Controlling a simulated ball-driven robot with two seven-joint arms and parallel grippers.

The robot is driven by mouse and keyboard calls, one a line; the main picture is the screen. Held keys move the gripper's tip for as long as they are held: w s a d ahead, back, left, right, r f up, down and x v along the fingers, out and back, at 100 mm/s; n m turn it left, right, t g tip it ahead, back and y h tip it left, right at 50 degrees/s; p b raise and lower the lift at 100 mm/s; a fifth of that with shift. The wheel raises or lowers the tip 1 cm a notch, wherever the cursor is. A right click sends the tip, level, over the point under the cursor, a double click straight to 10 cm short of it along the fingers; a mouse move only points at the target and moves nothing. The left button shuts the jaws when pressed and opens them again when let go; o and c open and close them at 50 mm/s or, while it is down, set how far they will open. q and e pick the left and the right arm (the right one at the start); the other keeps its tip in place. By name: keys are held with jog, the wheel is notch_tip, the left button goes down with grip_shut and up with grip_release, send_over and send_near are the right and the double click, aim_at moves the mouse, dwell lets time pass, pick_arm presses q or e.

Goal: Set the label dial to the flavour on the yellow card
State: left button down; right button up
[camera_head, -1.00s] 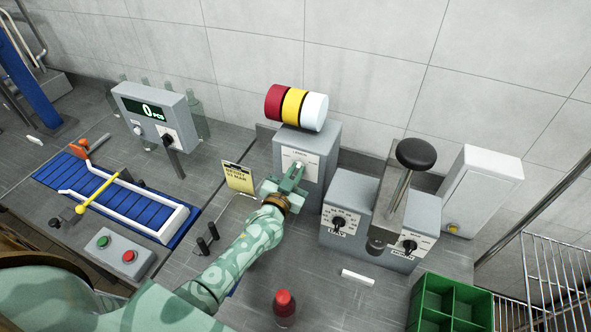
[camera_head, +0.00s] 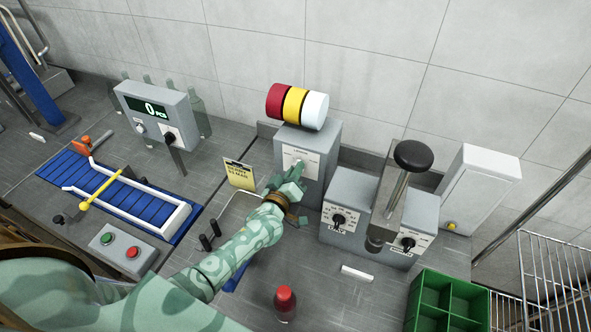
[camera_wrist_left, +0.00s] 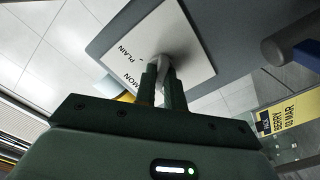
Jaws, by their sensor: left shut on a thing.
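The label dial (camera_wrist_left: 163,60) is a small light knob on a white plate (camera_wrist_left: 186,30) on the front of a grey box (camera_head: 316,138). "PLAIN" and part of "LEMON" show on the plate in the left wrist view; its other marks are hidden or unreadable. My left gripper (camera_head: 295,170) is at the plate, its fingers (camera_wrist_left: 164,84) shut on the knob. Where the dial points I cannot tell. My right gripper is not in view.
Red, yellow and white rolls (camera_head: 297,107) sit on the box. A grey stamping unit (camera_head: 350,205) with two dials and a black-knobbed lever stands right of it. A red-capped bottle (camera_head: 285,303) and green crate (camera_head: 448,300) are in front. A blue conveyor (camera_head: 110,190) lies left.

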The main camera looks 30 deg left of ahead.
pick_arm(q)
jog(key=shift+a+n, duration=0.1)
jog(key=shift+n, duration=1.8)
jog(key=c, duration=1.5)
grip_release()
jog(key=s, duration=1.1)
jog(key=s+d, duration=0.1)
jog(key=s, duration=0.4)
jog(key=shift+s, duration=0.15)
jog(key=shift+f, duration=0.1)
